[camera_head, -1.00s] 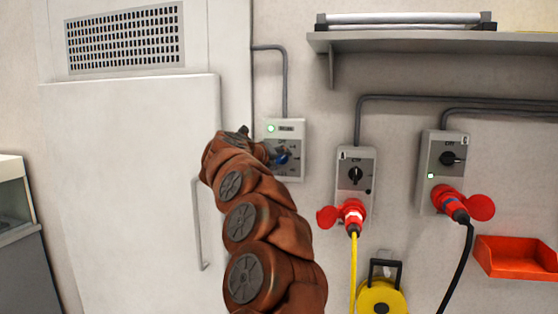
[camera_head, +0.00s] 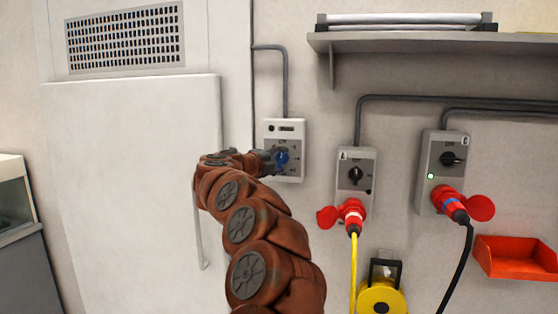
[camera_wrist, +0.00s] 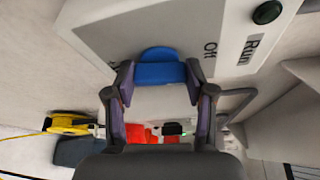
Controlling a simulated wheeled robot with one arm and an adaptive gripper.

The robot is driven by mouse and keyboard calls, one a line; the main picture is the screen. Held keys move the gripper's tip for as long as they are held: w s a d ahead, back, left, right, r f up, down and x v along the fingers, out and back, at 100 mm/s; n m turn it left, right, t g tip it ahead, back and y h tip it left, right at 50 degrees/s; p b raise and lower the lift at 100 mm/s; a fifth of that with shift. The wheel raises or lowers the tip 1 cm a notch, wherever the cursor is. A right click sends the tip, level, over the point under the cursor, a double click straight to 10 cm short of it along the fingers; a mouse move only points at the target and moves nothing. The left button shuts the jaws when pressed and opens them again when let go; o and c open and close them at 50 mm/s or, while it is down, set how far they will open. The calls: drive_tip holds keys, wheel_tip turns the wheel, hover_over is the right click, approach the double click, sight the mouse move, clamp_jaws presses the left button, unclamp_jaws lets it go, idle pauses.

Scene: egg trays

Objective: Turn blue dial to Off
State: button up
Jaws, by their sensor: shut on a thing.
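The blue dial (camera_head: 282,158) is on the grey switch box (camera_head: 298,126) on the wall, right of the white door. In the wrist view the blue dial (camera_wrist: 160,73) sits between both fingertips of my gripper (camera_wrist: 160,83), which is shut on it. Its bar lies crosswise in that view, with the "Off" label (camera_wrist: 210,49) up and to its right. The "Run" lamp (camera_wrist: 266,12) on the box looks dark. In the head view my gripper (camera_head: 270,160) reaches the dial from the left and hides part of it.
Two more switch boxes with black dials (camera_head: 356,175) (camera_head: 452,158) and red plugs stand to the right, one with a lit green lamp. A yellow cable reel (camera_head: 381,298) and red bin (camera_head: 515,257) are below. A shelf (camera_head: 430,42) is above.

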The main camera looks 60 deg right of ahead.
drive_tip(key=shift+f+n+h, duration=0.1)
drive_tip(key=shift+n+h, duration=0.4)
drive_tip(key=shift+n, duration=0.6)
drive_tip(key=o, duration=1.2)
drive_tip(key=shift+c, duration=0.2)
drive_tip(key=shift+a, duration=0.1)
drive_tip(key=a, duration=1.1)
drive_tip(key=shift+w+a, duration=0.25)
drive_tip(key=shift+a, duration=0.15)
